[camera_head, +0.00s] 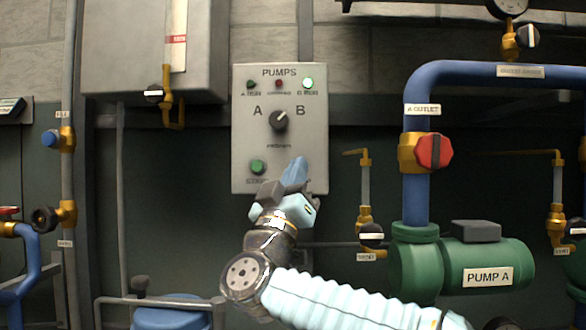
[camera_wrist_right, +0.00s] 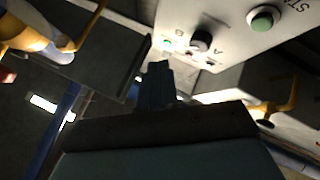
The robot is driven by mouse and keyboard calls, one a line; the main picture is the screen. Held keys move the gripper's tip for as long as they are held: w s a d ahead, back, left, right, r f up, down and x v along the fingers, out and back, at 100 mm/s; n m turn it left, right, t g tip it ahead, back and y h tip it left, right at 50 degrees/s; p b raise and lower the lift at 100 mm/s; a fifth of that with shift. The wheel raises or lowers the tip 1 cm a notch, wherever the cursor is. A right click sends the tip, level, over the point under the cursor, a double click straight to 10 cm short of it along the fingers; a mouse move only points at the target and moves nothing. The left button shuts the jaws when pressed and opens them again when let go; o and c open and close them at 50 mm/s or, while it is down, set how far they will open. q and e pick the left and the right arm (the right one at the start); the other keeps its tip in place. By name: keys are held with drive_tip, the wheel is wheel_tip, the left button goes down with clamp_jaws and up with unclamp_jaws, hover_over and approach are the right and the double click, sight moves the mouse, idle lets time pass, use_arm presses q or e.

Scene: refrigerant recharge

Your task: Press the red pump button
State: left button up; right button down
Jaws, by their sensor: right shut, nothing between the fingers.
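The grey pump panel (camera_head: 243,120) hangs on the wall in the middle of the head view. It bears a green button (camera_head: 257,167) at lower left and a black A/B selector knob (camera_head: 279,120). No red pump button shows; my right gripper (camera_head: 295,172) covers the lower right of the panel. The right gripper is shut and empty, its tip over the panel face; I cannot tell whether it touches. In the right wrist view the shut fingers (camera_wrist_right: 157,85) point towards the panel (camera_wrist_right: 225,55), with its green button (camera_wrist_right: 262,20) and knob (camera_wrist_right: 201,40). My left gripper is not in view.
A small dark red lamp (camera_head: 279,83) and a lit green lamp (camera_head: 308,83) sit at the panel's top. A blue pipe (camera_head: 417,150) with a red valve knob (camera_head: 435,151) and green Pump A (camera_head: 490,262) stand right. A grey box (camera_head: 120,50) hangs upper left.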

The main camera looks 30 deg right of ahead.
idle(0.3)
drive_tip(key=w+d+p, duration=0.3)
drive_tip(key=w+d, duration=0.1)
drive_tip(key=w, duration=0.3)
drive_tip(key=shift+w+d, duration=0.25)
drive_tip(key=shift+d, duration=0.05)
idle(1.9)
drive_tip(key=shift+w+d+p, duration=0.2)
drive_tip(key=shift+w+p, duration=0.15)
drive_tip(key=shift+p, duration=0.05)
drive_tip(key=shift+w+d, duration=0.25)
drive_tip(key=shift+w, duration=0.2)
idle(0.6)
drive_tip(key=shift+s, duration=0.1)
drive_tip(key=shift+s+a+b, duration=0.35)
drive_tip(key=shift+s+a, duration=0.1)
drive_tip(key=shift+s, duration=0.25)
